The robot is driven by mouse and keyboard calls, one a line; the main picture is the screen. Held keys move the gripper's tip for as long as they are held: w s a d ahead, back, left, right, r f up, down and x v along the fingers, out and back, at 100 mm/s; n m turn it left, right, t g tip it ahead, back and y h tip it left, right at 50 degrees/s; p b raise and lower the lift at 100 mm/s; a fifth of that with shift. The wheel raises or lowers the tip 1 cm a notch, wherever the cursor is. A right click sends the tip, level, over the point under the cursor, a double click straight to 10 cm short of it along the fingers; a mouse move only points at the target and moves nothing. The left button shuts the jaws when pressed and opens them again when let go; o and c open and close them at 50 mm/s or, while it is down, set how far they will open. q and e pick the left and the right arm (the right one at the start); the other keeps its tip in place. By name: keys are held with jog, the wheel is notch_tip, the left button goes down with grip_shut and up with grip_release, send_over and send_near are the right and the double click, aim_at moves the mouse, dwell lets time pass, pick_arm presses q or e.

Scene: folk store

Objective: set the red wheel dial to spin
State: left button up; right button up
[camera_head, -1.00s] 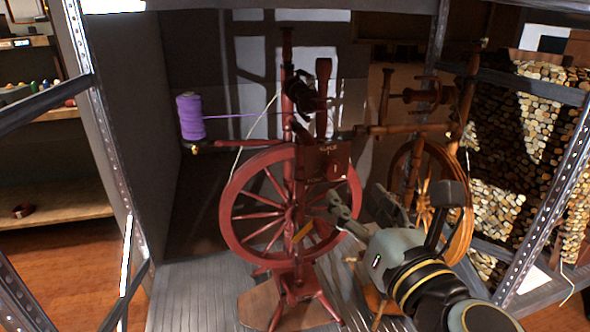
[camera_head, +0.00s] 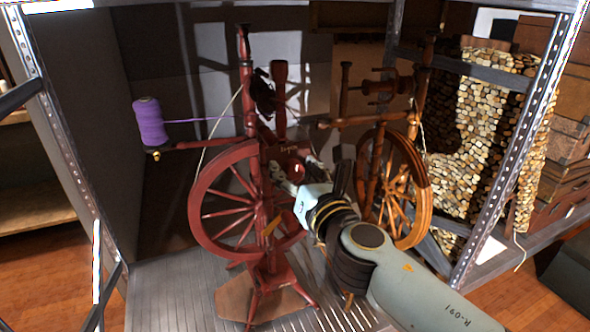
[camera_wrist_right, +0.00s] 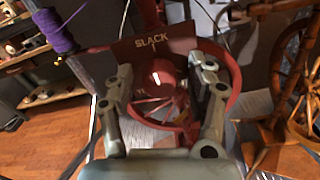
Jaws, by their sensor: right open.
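The red spinning wheel (camera_head: 200,212) stands on a wooden base on a ribbed grey shelf. Its red dial (camera_wrist_right: 162,72) shows in the right wrist view as a round knob, below a dark red plate (camera_wrist_right: 125,48) that reads "SLACK". In the head view the dial area is small and partly covered by my gripper. My right gripper (camera_head: 288,180) is at the front of the wheel's upper frame. In the wrist view my right gripper (camera_wrist_right: 162,78) is open, one finger on each side of the dial. Contact cannot be told. My left gripper is not in view.
A brown spinning wheel (camera_head: 423,185) stands close on the right. A purple thread spool (camera_head: 150,122) sits at the left end of a red arm. Metal shelf posts (camera_head: 515,150) flank the space. The shelf floor (camera_head: 165,285) at front left is clear.

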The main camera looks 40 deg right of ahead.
jog(key=shift+c, duration=0.4)
jog(key=shift+c, duration=1)
grip_shut()
